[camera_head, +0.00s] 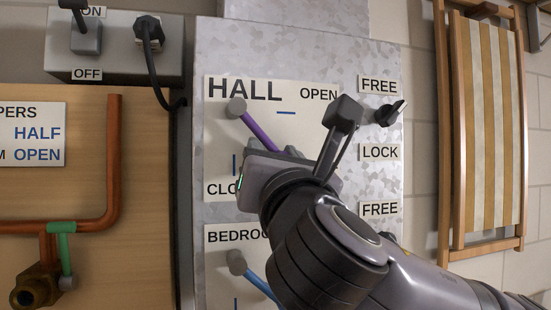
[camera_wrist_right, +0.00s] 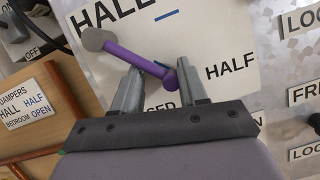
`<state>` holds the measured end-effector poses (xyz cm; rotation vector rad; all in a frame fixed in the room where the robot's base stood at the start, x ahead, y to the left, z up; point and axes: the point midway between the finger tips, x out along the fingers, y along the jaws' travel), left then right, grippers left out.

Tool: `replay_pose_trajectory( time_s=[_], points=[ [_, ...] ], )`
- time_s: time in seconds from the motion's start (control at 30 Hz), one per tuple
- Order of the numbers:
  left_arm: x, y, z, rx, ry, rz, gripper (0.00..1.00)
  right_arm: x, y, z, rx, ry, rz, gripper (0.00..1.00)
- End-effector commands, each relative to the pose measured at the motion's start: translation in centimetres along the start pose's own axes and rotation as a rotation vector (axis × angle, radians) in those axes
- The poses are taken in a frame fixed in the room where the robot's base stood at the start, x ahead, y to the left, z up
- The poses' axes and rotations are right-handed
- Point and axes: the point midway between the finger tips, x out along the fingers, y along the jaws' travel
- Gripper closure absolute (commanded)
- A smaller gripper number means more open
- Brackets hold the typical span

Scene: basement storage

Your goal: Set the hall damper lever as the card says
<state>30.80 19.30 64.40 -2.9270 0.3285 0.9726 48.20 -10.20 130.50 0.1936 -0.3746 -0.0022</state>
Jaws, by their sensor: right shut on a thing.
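The purple hall damper lever (camera_head: 260,132) runs from its grey pivot (camera_head: 236,107) down to the right on the HALL plate (camera_head: 222,142). My right gripper (camera_wrist_right: 160,85) is shut on the lever's far end; the lever (camera_wrist_right: 130,57) passes between its fingers in the wrist view. A small blue mark shows right beside the lever there, near the HALF label (camera_wrist_right: 230,67). The gripper hides HALF in the head view. The card (camera_wrist_right: 28,108) reads HALL HALF, BEDROOM OPEN. My left gripper is not in view.
A black knob (camera_head: 386,114) sits between the FREE and LOCK labels, its white tip pointing up right. A switch box (camera_head: 115,60) with a cable, copper pipes (camera_head: 113,160) and a folded wooden chair (camera_head: 457,140) flank the panel.

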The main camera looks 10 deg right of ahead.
Motion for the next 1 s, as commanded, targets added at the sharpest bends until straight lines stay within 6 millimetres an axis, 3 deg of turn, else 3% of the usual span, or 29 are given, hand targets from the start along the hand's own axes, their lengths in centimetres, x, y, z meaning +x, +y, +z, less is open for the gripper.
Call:
replay_pose_trajectory(
  time_s=[0.03,0.23,0.27,0.33,0.67,1.0],
  points=[
    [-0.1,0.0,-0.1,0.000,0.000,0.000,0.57,0.2,-0.1,1.2,0.018,-0.027,-0.003,1.00],
    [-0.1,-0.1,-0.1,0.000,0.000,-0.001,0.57,0.2,-0.1,1.2,0.018,-0.028,-0.003,1.00],
    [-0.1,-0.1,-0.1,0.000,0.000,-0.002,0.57,0.2,-0.1,1.2,0.018,-0.027,-0.003,0.51],
    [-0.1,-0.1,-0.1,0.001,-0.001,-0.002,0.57,0.2,-0.1,1.2,0.018,-0.027,-0.004,0.28],
    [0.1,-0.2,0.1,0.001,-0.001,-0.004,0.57,-0.1,-0.1,0.7,0.010,-0.017,-0.001,0.27],
    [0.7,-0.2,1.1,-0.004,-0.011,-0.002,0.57,-4.9,-0.1,0.6,0.013,-0.021,0.001,0.27]
  ],
)
